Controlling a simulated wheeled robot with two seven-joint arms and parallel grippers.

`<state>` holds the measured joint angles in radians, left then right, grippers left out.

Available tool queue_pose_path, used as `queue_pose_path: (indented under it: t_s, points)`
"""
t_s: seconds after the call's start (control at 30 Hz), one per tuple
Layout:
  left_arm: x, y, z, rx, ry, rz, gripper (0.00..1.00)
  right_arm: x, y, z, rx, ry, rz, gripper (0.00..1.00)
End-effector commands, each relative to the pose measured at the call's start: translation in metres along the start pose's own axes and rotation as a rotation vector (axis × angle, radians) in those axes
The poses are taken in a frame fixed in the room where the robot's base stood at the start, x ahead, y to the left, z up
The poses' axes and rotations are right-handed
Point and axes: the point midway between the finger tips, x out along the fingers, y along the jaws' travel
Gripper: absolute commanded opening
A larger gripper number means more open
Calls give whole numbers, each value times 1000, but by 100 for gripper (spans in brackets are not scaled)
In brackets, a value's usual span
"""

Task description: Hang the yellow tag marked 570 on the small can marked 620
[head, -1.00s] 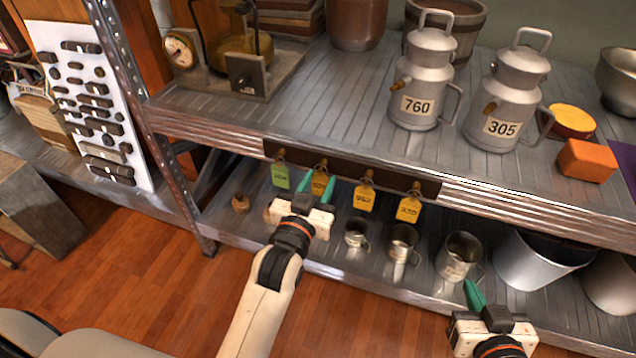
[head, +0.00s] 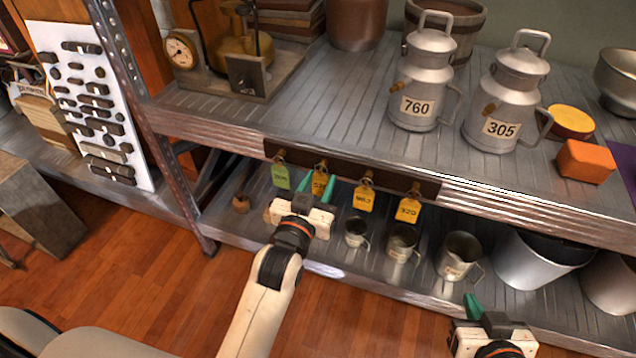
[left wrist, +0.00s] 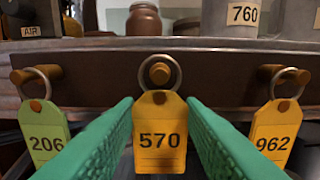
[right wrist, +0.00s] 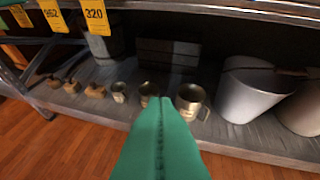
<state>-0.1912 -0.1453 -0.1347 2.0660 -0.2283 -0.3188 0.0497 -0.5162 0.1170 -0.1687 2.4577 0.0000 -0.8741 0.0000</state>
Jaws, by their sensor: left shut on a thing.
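The yellow tag marked 570 (left wrist: 160,130) hangs by its ring from a wooden peg on the shelf edge; it also shows in the head view (head: 319,184). My left gripper (head: 315,194) has its green fingers on both sides of this tag and is shut on it. Several small metal cans stand on the lower shelf, among them a small one (head: 356,232), a middle one (head: 403,243) and a larger one (head: 459,256). Their labels are too small to read, so I cannot tell which is 620. My right gripper (right wrist: 165,105) is shut and empty, in front of the shelf.
A green tag 206 (left wrist: 45,130) and yellow tags 962 (left wrist: 272,135) and 320 (head: 409,209) hang beside it. Large cans 760 (head: 420,85) and 305 (head: 507,100) stand on the upper shelf. A metal bucket (right wrist: 248,95) stands right of the small cans.

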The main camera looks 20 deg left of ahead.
Motion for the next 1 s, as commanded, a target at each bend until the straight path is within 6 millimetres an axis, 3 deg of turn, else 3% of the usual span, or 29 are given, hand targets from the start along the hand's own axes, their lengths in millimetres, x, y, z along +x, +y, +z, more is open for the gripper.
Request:
queue_pose_path:
  t_s: [1.0]
  points:
    - [0, 0, 0, 0, 0, 0, 14, -8, -3, -23, 6, 152, -8, 0]
